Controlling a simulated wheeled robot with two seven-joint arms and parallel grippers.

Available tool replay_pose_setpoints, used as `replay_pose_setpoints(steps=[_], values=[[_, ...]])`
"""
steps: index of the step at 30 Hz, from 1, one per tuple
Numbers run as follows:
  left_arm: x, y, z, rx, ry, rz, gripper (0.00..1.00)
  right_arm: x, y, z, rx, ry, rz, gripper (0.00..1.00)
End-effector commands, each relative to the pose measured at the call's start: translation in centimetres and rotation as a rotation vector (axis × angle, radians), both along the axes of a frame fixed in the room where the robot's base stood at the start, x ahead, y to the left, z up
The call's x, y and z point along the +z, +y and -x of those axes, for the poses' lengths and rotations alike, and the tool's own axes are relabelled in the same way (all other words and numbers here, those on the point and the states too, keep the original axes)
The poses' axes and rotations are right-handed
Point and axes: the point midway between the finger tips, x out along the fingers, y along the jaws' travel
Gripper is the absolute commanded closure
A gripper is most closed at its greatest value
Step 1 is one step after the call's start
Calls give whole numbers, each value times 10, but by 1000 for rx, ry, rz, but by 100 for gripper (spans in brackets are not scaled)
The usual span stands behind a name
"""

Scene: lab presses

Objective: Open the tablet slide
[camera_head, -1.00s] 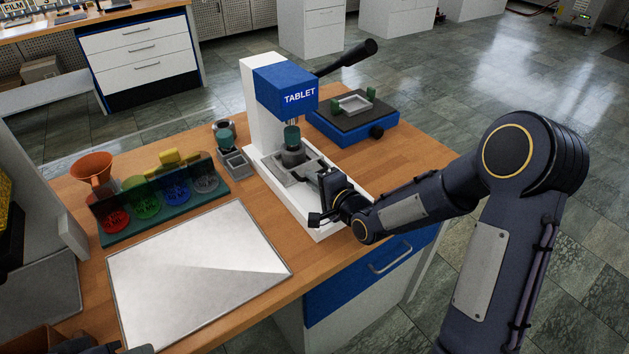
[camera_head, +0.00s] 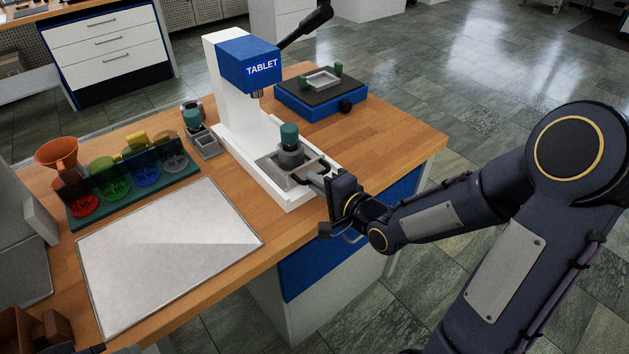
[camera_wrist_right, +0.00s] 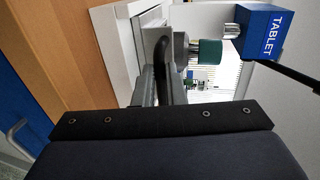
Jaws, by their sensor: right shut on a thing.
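The blue and white tablet press (camera_head: 248,68) stands on the wooden bench. Its grey slide (camera_head: 268,162) is drawn out toward the front of the white base, clear of the press head. A grey die holder with a green top (camera_head: 289,136) stands upright on the slide. My right gripper (camera_head: 318,181) is shut on the slide's dark handle at the front end. The wrist view shows the black handle (camera_wrist_right: 161,52) between the fingers, with the green top (camera_wrist_right: 207,52) beyond. Only a dark sliver, probably my left gripper, shows at the bottom left edge.
A metal tray (camera_head: 165,245) lies left of the press. A rack of coloured containers (camera_head: 130,180) and an orange funnel (camera_head: 57,152) stand behind it. A blue device with a black top (camera_head: 320,93) is at the back right. Bench between it and the right edge is clear.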

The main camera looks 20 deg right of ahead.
Motion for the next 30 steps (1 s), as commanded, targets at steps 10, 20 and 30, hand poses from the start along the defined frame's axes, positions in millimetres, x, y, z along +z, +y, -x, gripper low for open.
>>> replay_pose_setpoints(steps=[10, 20, 30], values=[[0, 0, 0, 0, 0, 0, 67, -1, 0, 0, -1, 2, 0, 67], [0, 0, 0, 0, 0, 0, 67, 1, -3, 5, -2, 1, 1, 67], [6, 0, 0, 0, 0, 0, 67, 14, -22, 55, -5, 0, 2, 67]])
